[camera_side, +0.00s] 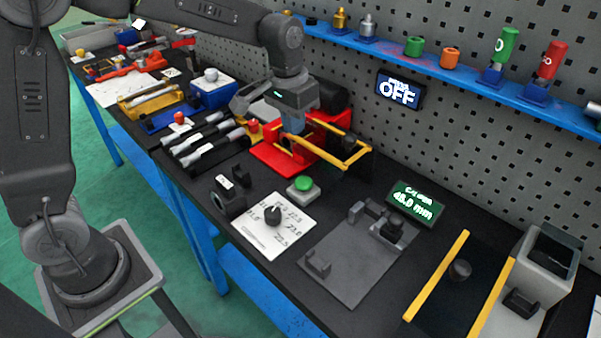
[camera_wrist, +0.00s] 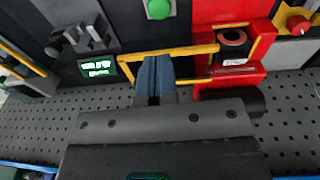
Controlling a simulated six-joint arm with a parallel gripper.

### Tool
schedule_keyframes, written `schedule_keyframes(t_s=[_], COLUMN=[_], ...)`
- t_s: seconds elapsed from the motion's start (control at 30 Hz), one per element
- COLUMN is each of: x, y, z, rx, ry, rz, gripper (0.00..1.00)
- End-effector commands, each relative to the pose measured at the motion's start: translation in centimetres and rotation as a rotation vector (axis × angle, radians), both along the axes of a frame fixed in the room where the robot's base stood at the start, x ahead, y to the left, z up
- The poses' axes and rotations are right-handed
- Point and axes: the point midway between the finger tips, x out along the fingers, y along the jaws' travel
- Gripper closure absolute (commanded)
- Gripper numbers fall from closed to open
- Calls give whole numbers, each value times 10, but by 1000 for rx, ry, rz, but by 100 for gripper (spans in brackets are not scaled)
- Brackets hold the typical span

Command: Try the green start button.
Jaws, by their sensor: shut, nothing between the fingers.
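The green button (camera_side: 303,184) sits on a small pale box on the dark bench, right of the red machine. It also shows at the top edge of the wrist view (camera_wrist: 158,9), partly cut off. My gripper (camera_side: 292,125) is above the red machine (camera_side: 280,160), behind and left of the button and apart from it. In the wrist view its blue fingers (camera_wrist: 155,62) are together and empty, in line with the yellow bar. The button shows no finger on it. The display (camera_side: 398,92) on the pegboard reads OFF.
A yellow rail frame (camera_side: 345,152) stands close beside my gripper. A dial card (camera_side: 272,225), a grey plate (camera_side: 355,265) and a green-lit readout (camera_side: 415,203) are near the button. A blue shelf (camera_side: 460,80) runs along the pegboard. The space above the button looks clear.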

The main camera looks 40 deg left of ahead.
Motion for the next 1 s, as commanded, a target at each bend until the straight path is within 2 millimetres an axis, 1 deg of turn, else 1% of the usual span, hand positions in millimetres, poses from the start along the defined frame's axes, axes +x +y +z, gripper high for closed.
schedule_keyframes(t_s=[0.17, 0.27, 0.33, 0.47, 0.6, 0.8, 0.9, 1.0], x=[0, 0, 1, 2, 5, 8, 9, 11], y=[0, 0, -1, -2, -3, -5, -5, -6], z=[-1, -7, -15, -39, -68, -107, -121, -131], rx=[0, 0, 0, 0, 0, 0, 0, 0], ry=[0, 1, 3, 5, 4, 4, 3, 1], rz=[0, 0, 0, -1, -1, -1, 0, 0], gripper=[100, 100, 100, 100, 100, 100, 100, 100])
